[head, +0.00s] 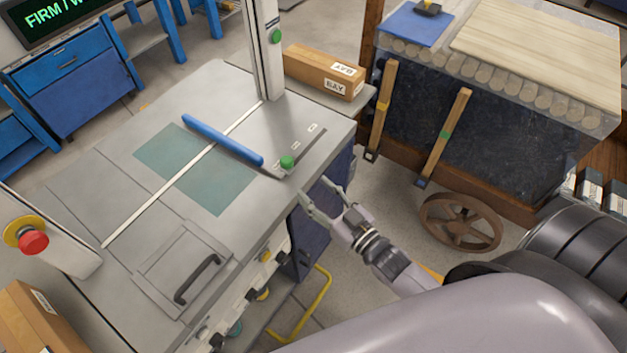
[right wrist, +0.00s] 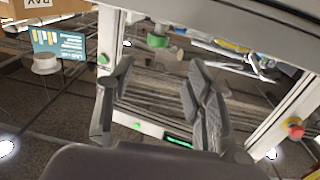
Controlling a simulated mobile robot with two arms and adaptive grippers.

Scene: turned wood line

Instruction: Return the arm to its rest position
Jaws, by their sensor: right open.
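My right gripper (head: 315,191) is open and empty in the head view. Its fingers point toward the right edge of a grey machine table (head: 120,215) and look close to that edge; I cannot tell the exact gap. The arm comes in from the lower right. In the right wrist view the two fingers of this gripper (right wrist: 160,78) stand wide apart with nothing between them. Beyond them a pale frame with a green knob (right wrist: 157,40) shows. My left gripper is not in view.
A blue bar (head: 222,140) and a black handle (head: 197,279) are on the table. A red button (head: 33,242) stands at left, a cardboard box (head: 323,72) behind. Bare floor shows between.

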